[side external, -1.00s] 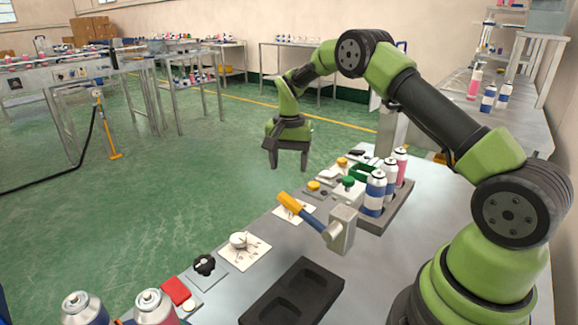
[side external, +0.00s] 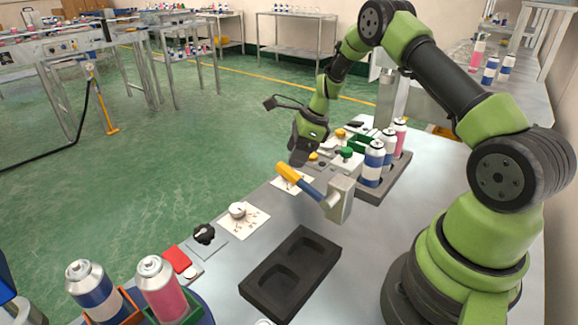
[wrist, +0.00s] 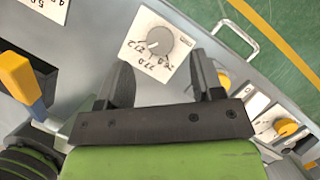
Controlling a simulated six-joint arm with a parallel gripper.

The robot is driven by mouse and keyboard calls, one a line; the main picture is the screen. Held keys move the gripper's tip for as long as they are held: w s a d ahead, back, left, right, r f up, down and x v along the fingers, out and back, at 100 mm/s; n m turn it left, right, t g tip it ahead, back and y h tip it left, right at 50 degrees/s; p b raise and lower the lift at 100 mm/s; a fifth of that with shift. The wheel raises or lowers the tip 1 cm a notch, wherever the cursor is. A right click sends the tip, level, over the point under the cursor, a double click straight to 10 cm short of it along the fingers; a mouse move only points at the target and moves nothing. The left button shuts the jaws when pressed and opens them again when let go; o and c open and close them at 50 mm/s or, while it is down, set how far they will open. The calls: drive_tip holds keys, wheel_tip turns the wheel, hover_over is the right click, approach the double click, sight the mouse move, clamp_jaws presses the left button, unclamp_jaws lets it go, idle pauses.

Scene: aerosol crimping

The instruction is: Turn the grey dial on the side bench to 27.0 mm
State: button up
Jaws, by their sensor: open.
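The grey dial (wrist: 158,43) sits on a white printed plate (wrist: 141,27) in the wrist view. Its white mark is on the left side, toward a label that looks like 27.2. A label like 27.0 is below it, and the one further right is hard to read. In the side view the plate (side external: 281,184) shows beside the yellow-handled lever, and the dial is hidden. My gripper (wrist: 160,65) is open and empty, its fingers apart just below the dial in the wrist view. In the side view my gripper (side external: 298,158) is above the bench edge, beyond the lever.
The lever's yellow handle (side external: 291,176) stands close to my gripper. A white dial (side external: 237,210) on another plate, a black knob (side external: 204,233) and a red block (side external: 177,258) line the edge. Cans (side external: 372,164) stand in a rack to the right. An empty dark tray (side external: 253,287) is nearer.

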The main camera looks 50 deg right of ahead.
drive_tip(key=shift+x, duration=2.35)
drive_tip(key=shift+c, duration=0.4)
drive_tip(key=c, duration=0.9)
drive_tip(key=shift+o, duration=0.3)
drive_tip(key=n+g+y, duration=0.1)
drive_tip(key=n, duration=0.2)
drive_tip(key=shift+n, duration=0.3)
drive_tip(key=shift+w+n+g, duration=0.1)
drive_tip(key=shift+n+g, duration=0.6)
drive_tip(key=shift+n, duration=1)
